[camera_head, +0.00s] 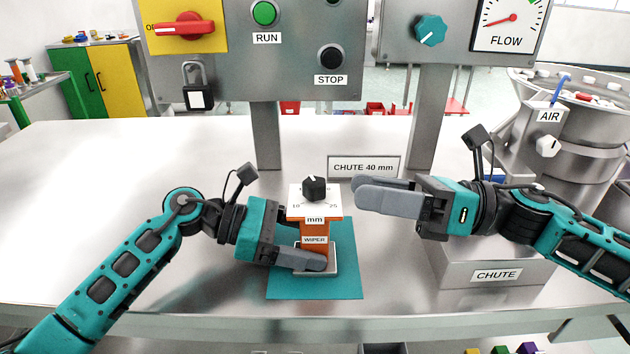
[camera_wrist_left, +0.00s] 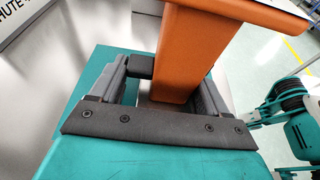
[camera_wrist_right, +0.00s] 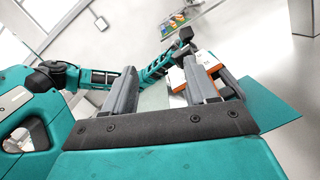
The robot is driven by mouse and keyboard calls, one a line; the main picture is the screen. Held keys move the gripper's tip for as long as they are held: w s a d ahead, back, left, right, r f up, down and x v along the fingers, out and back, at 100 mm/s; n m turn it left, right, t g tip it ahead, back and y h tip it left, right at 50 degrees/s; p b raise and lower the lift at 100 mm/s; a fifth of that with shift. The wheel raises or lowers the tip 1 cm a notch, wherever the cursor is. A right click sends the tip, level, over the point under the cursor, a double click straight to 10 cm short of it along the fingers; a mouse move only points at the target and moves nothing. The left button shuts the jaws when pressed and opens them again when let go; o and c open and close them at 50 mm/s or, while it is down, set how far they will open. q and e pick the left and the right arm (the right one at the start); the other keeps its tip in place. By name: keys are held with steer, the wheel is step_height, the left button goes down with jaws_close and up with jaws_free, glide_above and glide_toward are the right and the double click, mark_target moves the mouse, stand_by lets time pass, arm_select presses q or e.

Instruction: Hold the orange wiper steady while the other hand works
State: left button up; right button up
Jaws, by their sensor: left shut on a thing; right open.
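The orange wiper (camera_head: 314,238) stands upright on a teal mat (camera_head: 285,287), with a grey base under it. On its top is a white dial plate (camera_head: 328,206) marked in mm, with a black knob (camera_head: 314,189). My left gripper (camera_head: 312,258) is shut on the wiper's orange body low down; the left wrist view shows the orange post (camera_wrist_left: 188,50) between the two fingers. My right gripper (camera_head: 375,196) is open and empty, just right of the dial plate and apart from it. The right wrist view shows the wiper (camera_wrist_right: 178,82) beyond its fingers.
A CHUTE 40 mm sign (camera_head: 363,167) stands behind the wiper. A steel CHUTE block (camera_head: 492,272) sits below my right arm. A control panel (camera_head: 265,60) and a FLOW panel (camera_head: 455,35) stand behind on posts. The table's left side is clear.

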mark_target(315, 182)
steer(key=w+d+f+n+h, duration=0.1)
steer(key=w+d+n, duration=0.1)
steer(key=d+n, duration=0.2)
steer(key=shift+n, duration=0.3)
steer(key=a, duration=0.4)
steer(key=w+a, duration=0.1)
steer(key=a, duration=0.6)
steer(key=shift+w+a, duration=0.2)
steer(key=shift+a, duration=0.1)
steer(key=shift+c, duration=0.2)
steer(key=c, duration=0.9)
